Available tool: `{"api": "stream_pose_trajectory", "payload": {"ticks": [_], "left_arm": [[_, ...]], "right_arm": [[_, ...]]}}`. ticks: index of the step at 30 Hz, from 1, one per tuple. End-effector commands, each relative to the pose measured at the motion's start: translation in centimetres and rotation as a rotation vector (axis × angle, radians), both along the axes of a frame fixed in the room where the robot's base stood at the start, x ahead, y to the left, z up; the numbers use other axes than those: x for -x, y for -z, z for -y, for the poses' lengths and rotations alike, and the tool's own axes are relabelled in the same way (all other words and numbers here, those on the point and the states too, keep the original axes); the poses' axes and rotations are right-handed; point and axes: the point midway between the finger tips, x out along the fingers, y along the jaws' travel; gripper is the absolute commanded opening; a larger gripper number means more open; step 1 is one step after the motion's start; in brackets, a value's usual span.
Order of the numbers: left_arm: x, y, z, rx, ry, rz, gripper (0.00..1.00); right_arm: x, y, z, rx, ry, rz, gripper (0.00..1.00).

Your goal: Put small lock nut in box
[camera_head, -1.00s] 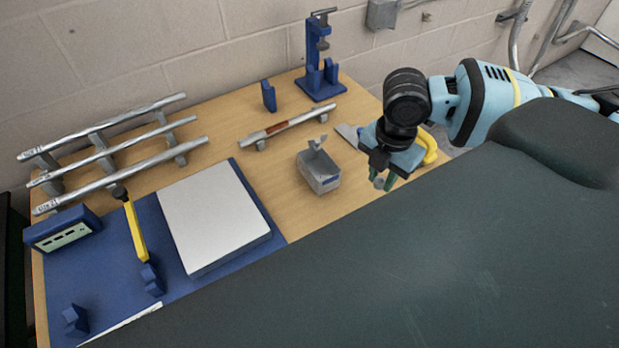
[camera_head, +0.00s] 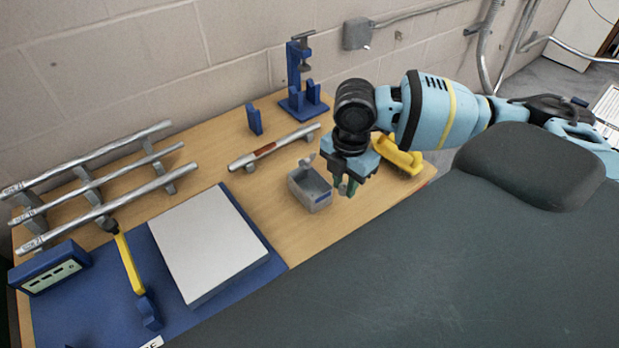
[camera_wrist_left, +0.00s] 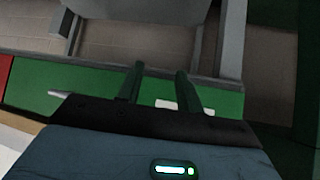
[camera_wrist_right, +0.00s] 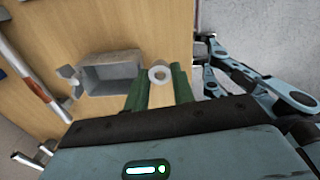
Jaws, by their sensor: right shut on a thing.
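My right gripper (camera_head: 347,190) is beside the right edge of the small grey metal box (camera_head: 313,199), over the wooden table. In the right wrist view, the small lock nut (camera_wrist_right: 160,74), a pale ring, sits between the fingertips of the right gripper (camera_wrist_right: 161,80), which are shut on it. The nut cannot be made out in the head view. My left gripper (camera_wrist_left: 158,72) shows only in its wrist view, fingers apart with nothing between them.
A yellow object (camera_head: 398,157) lies behind the right gripper. A metal rod (camera_head: 275,147) lies behind the box. A blue stand (camera_head: 300,90) is at the back. A white slab (camera_head: 207,245) on a blue mat and a rack of rods (camera_head: 95,190) fill the left.

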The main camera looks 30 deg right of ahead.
Motion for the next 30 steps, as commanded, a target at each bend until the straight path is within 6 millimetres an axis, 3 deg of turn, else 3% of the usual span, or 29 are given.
{"api": "stream_pose_trajectory", "payload": {"ticks": [6, 12, 23, 30], "left_arm": [[0.4, 0.4, 0.0, 0.001, 0.0, -0.011, 0.36], [0.6, 0.7, 0.0, 0.001, 0.001, -0.019, 0.36], [0.5, 0.5, 0.1, 0.002, 0.001, -0.016, 0.36], [0.3, 0.3, 0.1, 0.002, 0.0, -0.011, 0.36]], "right_arm": [[-4.8, 0.5, -1.8, -0.002, 0.0, -0.001, 0.02], [-7.9, 0.9, -2.8, -0.001, 0.001, -0.002, 0.02], [-8.7, 1.2, -3.1, 0.0, 0.0, -0.002, 0.02], [-8.6, 4.0, -3.0, 0.0, 0.001, -0.002, 0.02]]}}
